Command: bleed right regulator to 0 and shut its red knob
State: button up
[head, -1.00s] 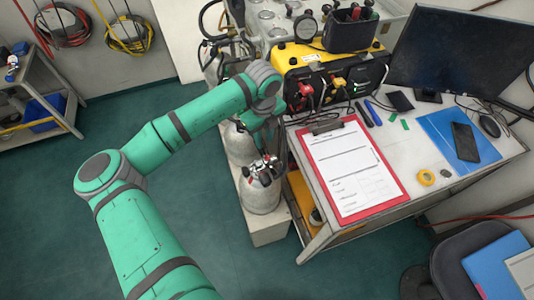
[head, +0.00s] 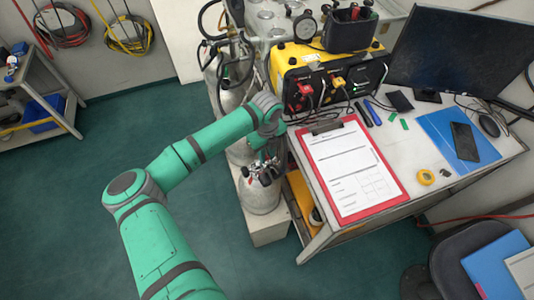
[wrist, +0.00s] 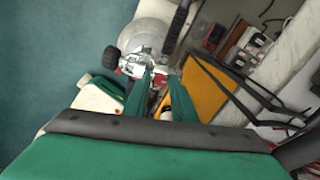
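A grey cylinder (head: 258,197) stands upright left of the desk, with a metal valve and regulator fitting (head: 264,174) on top showing small red and dark parts. My gripper (head: 262,160) is just above this fitting, partly hidden by my arm. In the wrist view the two green fingers of my gripper (wrist: 160,76) are apart, with the fitting (wrist: 135,66) at their tips. A black round knob (wrist: 110,57) sticks out left of the fingers. I cannot tell whether the fingers touch the fitting.
A yellow and black panel box (head: 330,75) with red and yellow fittings stands on the desk to the right. A red clipboard (head: 352,168) lies near the desk edge. Other cylinders (head: 228,95) with hoses stand behind. The green floor (head: 90,215) at left is clear.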

jog(key=shift+c, duration=0.3)
grip_shut()
